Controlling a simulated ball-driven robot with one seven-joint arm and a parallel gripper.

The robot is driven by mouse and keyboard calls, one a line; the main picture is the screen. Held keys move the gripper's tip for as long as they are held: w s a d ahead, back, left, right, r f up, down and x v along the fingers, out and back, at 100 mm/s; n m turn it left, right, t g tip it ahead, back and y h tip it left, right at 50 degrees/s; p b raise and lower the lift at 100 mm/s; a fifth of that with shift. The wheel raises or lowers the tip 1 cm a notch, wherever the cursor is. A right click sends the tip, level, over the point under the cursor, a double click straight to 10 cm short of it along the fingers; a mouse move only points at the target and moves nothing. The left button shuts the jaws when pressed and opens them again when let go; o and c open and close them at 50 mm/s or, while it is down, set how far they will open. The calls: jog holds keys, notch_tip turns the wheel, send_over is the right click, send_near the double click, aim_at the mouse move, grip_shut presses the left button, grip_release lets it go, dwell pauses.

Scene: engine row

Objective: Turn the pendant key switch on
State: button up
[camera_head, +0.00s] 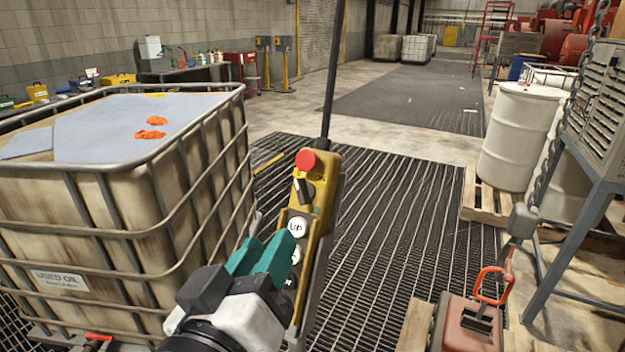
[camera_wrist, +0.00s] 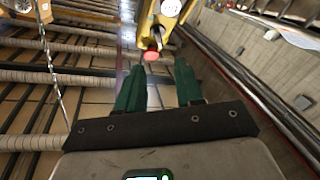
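The yellow pendant (camera_head: 318,215) hangs from a black cable in the middle of the head view. It has a red stop button (camera_head: 306,160) at the top, a black key switch (camera_head: 304,191) below it and white buttons further down, one marked UP (camera_head: 298,227). My gripper (camera_head: 268,255) has teal fingers and is in front of the pendant's lower left, below the key switch, partly hiding the lower buttons. In the wrist view the fingers of my gripper (camera_wrist: 160,78) are apart with nothing gripped. The red button (camera_wrist: 152,56) shows just beyond the fingertips.
A caged used-oil tank (camera_head: 120,190) stands close on the left. White drums (camera_head: 519,135) on a pallet and a grey metal stand (camera_head: 597,120) are on the right. A red box (camera_head: 468,325) is at front right. The grated floor (camera_head: 400,215) behind the pendant is clear.

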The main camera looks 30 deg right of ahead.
aim_at(299, 193)
jog(key=p+x, duration=0.3)
jog(key=x, duration=0.8)
jog(key=shift+w+d+r, duration=0.1)
jog(key=shift+d, duration=0.15)
jog(key=shift+c, duration=0.2)
grip_shut()
